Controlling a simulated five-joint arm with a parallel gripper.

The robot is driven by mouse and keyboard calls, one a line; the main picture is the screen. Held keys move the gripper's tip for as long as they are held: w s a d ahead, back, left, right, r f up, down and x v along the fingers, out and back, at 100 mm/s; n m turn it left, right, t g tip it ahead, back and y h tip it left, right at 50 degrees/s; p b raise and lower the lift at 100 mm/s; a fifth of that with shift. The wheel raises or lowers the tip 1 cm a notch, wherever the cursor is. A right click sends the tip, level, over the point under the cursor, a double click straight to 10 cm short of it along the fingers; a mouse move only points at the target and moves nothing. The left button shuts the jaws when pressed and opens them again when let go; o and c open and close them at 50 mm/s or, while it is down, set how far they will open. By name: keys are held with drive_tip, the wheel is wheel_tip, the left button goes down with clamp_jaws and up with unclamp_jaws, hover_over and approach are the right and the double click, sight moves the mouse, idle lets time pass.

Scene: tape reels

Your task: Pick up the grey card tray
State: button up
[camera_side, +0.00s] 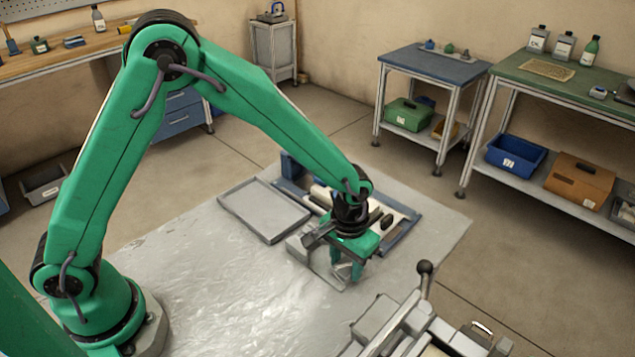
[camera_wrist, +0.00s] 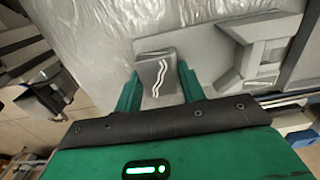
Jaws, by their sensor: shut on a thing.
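My gripper (camera_side: 350,268) is low over the front right of the grey work table. In the wrist view my gripper (camera_wrist: 160,84) has its green fingers on either side of a small grey block (camera_wrist: 148,72) with white wavy lines on its top, and is shut on it. In the side view the fingers and arm mostly hide this block. A flat, empty grey tray with a raised rim (camera_side: 262,209) lies on the table, left of and behind my gripper. I cannot tell which of these two is the card tray.
A grey holder (camera_side: 306,252) stands close beside my gripper; it also shows in the wrist view (camera_wrist: 262,50). A blue-edged frame (camera_side: 402,229) with pale and dark parts lies behind. A machine with a black-knobbed lever (camera_side: 425,268) is at front right. The table's front left is clear.

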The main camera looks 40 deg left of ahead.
drive_tip(key=shift+r, duration=0.1)
drive_tip(key=shift+r, duration=0.85)
wheel_tip(320, 180, up, 2)
drive_tip(key=shift+r, duration=0.25)
drive_tip(key=s+d+r, duration=0.6)
drive_tip(key=s, duration=0.3)
drive_tip(key=shift+s+d+r, duration=0.25)
drive_tip(key=shift+s+r, duration=0.05)
drive_tip(key=shift+s, duration=0.1)
drive_tip(key=w+a, duration=0.2)
drive_tip(key=a, duration=0.7)
drive_tip(key=w+a, duration=0.3)
drive_tip(key=a, duration=0.6)
drive_tip(key=shift+r, duration=0.35)
